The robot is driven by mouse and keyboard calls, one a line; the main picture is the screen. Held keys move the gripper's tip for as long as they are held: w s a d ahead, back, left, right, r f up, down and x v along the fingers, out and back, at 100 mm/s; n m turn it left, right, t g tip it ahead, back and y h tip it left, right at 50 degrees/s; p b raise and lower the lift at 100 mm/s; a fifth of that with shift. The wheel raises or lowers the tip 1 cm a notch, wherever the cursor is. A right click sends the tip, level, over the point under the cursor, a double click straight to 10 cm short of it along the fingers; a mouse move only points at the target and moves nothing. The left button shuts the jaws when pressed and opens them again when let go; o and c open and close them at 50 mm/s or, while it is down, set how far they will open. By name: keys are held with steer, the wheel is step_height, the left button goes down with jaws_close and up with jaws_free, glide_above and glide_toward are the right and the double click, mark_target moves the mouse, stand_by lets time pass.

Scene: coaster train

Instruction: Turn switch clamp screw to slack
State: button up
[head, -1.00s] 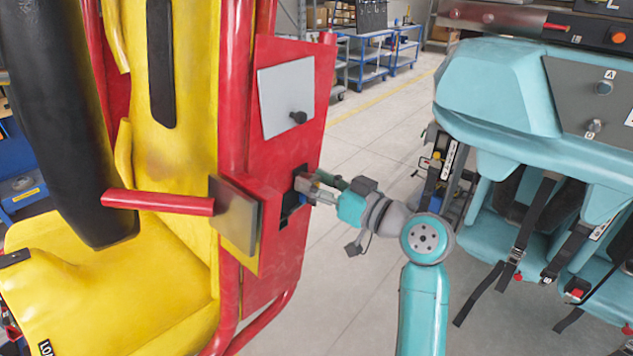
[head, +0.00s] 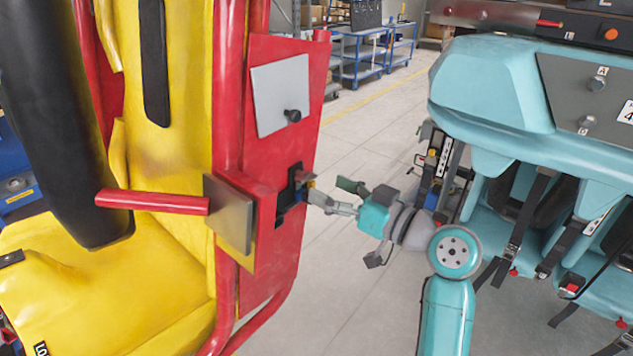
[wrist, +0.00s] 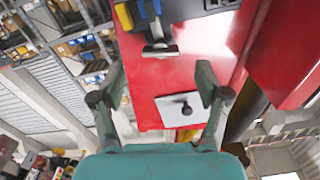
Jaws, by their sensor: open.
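A metal piece with a crossbar end (wrist: 160,48), which looks like the switch clamp screw, sticks out from the red panel in the wrist view. Blue and yellow parts (wrist: 135,14) sit beside it. In the head view, the small metal and blue switch parts (head: 302,183) are at the dark recess in the red panel (head: 272,140). My gripper (head: 333,196) is just right of the recess, with its fingers spread. The screw's turn position cannot be told.
A grey plate with a black knob (head: 283,96) is above the recess. A red bar with a metal plate (head: 232,213) juts out left of it. The yellow seat (head: 110,285) is farther left. Turquoise seats (head: 510,90) stand right. Floor between is clear.

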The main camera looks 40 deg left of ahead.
steer(key=d, duration=0.7)
steer(key=shift+s, duration=0.35)
steer(key=d+f+m+t+h, duration=0.2)
steer(key=d+f+m+t, duration=0.25)
steer(key=f, duration=0.55)
steer(key=d+f+m+t+h, duration=0.2)
steer(key=d+f+m+t, duration=0.15)
steer(key=d+f, duration=0.4)
steer(key=s+d+f+m+t+h, duration=0.2)
steer(key=s+d+f+m+h, duration=0.1)
steer(key=s+d+f, duration=0.3)
steer(key=s+d+f+m+t+h, duration=0.25)
steer(key=d+f, duration=0.25)
steer(key=f, duration=0.3)
steer(key=s+d+f+m+h, duration=0.1)
steer(key=s+d+h, duration=0.2)
steer(key=s+d, duration=0.3)
steer(key=s+d+f+m+h, duration=0.1)
steer(key=s+d+f+h, duration=0.2)
steer(key=s, duration=0.6)
steer(key=s+d+r+h, duration=0.1)
steer(key=s+d+r, duration=0.1)
steer(key=s+r, duration=0.2)
steer(key=s+d+r+h, duration=0.1)
steer(key=s+d+r, duration=0.2)
steer(key=s, duration=0.8)
steer(key=shift+d+r+n+t, duration=0.3)
steer(key=shift+r+n+t, duration=0.05)
steer(key=shift+r, duration=0.6)
